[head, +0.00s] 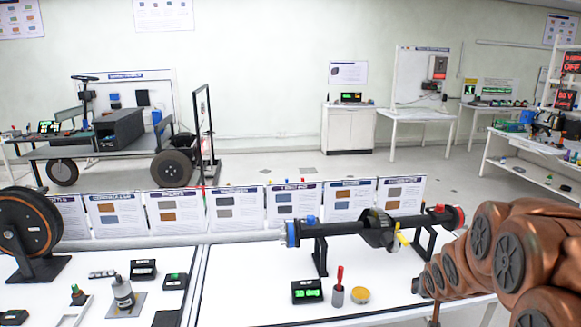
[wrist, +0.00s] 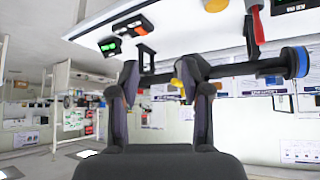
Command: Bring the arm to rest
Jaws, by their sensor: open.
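My arm (head: 505,255), with copper-coloured links, reaches in from the right of the head view over the right end of the white table. In the wrist view my gripper (wrist: 160,75) has its two dark fingers apart, with nothing held between them. The axle rig (head: 375,229), a dark bar with a blue collar on black stands, lies behind the gripper there. I cannot tell how far the fingers are from it. In the head view the gripper's fingers are not clear, low behind the arm links.
On the white table (head: 245,290) are a green-lit display (head: 307,291), a red-handled tool in a cup (head: 338,290), a yellow tin (head: 360,295) and a wheel on a stand (head: 28,232). Sample cards line its back.

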